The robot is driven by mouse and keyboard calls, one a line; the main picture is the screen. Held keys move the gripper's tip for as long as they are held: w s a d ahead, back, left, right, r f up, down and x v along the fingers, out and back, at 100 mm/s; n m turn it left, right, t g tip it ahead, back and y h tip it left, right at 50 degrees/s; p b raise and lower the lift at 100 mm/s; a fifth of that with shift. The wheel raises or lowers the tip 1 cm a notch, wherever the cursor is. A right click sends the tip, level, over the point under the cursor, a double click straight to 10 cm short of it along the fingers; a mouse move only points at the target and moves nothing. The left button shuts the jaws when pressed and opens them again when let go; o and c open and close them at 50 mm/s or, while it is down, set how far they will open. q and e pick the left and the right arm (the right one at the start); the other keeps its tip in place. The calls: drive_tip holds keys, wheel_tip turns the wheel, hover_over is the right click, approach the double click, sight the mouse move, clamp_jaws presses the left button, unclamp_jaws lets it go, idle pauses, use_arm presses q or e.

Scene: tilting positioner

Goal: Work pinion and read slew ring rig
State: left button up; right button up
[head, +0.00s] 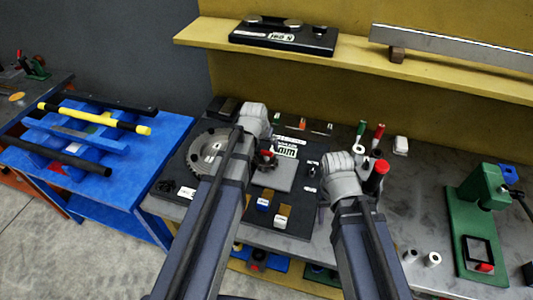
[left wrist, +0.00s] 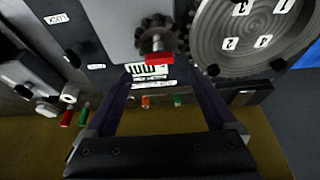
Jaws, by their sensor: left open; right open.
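The slew ring (head: 208,150) is a grey toothed disc at the left of a dark base plate. In the left wrist view the ring (left wrist: 240,45) carries several white number labels. The pinion (left wrist: 152,28) is a small dark toothed wheel with a red-ended piece (left wrist: 155,55), beside the ring; it also shows in the head view (head: 266,160). My left gripper (left wrist: 157,88) is open, its fingers apart on either side of the line to the pinion, with nothing between them. In the head view my left gripper (head: 253,120) hides part of the plate. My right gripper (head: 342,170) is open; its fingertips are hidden.
Right of the plate stand a red-topped dark cylinder (head: 377,175), a red-handled tool (head: 378,132) and a green press (head: 475,215). Blue and amber blocks (head: 264,204) lie on the plate's front. A yellow shelf (head: 215,33) runs behind. A blue table (head: 130,180) stands left.

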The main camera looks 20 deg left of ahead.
sight(267, 151)
use_arm(q)
drive_tip(key=b+x, duration=0.4)
drive_tip(key=x, duration=0.1)
drive_tip(key=shift+w+f, duration=0.1)
drive_tip(key=shift+f, duration=0.3)
drive_tip(key=shift+r, duration=0.1)
